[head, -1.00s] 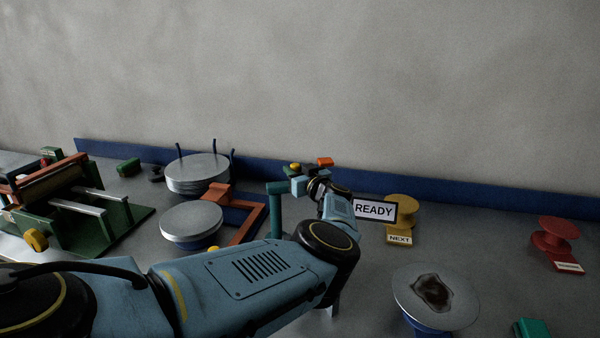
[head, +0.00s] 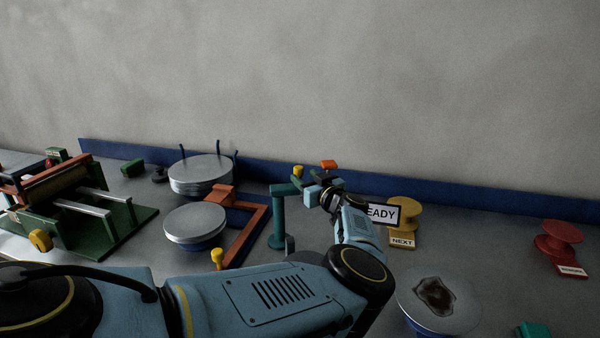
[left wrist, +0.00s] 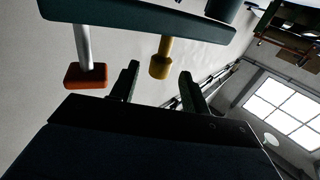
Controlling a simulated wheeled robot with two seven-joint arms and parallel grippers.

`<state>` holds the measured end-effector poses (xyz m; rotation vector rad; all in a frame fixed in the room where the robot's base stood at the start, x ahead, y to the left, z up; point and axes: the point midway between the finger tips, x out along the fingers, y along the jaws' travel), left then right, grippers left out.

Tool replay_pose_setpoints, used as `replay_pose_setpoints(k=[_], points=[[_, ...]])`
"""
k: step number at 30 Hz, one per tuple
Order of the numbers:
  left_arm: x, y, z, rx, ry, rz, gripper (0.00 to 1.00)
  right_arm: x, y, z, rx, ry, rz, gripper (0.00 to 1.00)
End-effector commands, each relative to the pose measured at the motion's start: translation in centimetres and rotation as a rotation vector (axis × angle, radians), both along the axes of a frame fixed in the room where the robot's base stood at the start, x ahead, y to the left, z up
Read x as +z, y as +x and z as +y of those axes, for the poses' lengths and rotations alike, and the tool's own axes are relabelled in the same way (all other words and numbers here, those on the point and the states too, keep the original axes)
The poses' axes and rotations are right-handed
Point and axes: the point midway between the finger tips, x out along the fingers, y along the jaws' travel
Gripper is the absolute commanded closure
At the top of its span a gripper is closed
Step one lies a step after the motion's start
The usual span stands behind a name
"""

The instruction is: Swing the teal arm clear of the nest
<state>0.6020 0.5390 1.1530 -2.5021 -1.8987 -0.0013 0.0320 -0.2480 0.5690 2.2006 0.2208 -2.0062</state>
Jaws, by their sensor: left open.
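The teal arm (head: 278,222) stands as an upright post behind my left forearm, with its top bar reaching right. A yellow knob (head: 298,171) and an orange block (head: 328,164) sit at its right end. My left gripper (head: 310,184) is just by that end, partly covering it. In the left wrist view, the teal bar (left wrist: 140,18) crosses the top, and the yellow knob (left wrist: 160,60) shows beyond the gap between my open, empty fingers (left wrist: 160,82). A silver disc (head: 194,221) on a blue base lies left of the post; I cannot tell whether this is the nest.
Stacked discs (head: 201,172) stand behind. An orange frame (head: 248,235) lies beside the post. A green press (head: 100,215) is at left. My forearm partly covers a READY sign (head: 384,214). A yellow spool (head: 404,214), a stained disc (head: 436,298) and a red spool (head: 560,238) are right.

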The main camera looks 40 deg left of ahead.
Motion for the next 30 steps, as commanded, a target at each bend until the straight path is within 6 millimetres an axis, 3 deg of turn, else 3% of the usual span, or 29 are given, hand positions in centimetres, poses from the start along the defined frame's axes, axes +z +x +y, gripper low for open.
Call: replay_pose_setpoints(k=[8, 12, 18, 30], points=[[0.0, -1.8, -6.3, -0.001, -0.001, -0.001, 0.54, 0.1, 0.0, 0.0, 0.000, 0.000, 0.000, 0.64], [0.6, -1.9, -6.8, 0.000, 0.003, 0.001, 0.54, 2.7, 0.1, 0.1, 0.000, 0.001, -0.001, 0.64], [0.4, -2.2, -7.8, 0.001, 0.003, -0.001, 0.54, 4.3, 0.1, 0.0, 0.000, 0.000, -0.001, 0.64], [0.0, -2.4, -8.3, 0.002, 0.001, -0.001, 0.54, 4.8, 0.0, 0.0, 0.000, 0.000, 0.000, 0.64]])
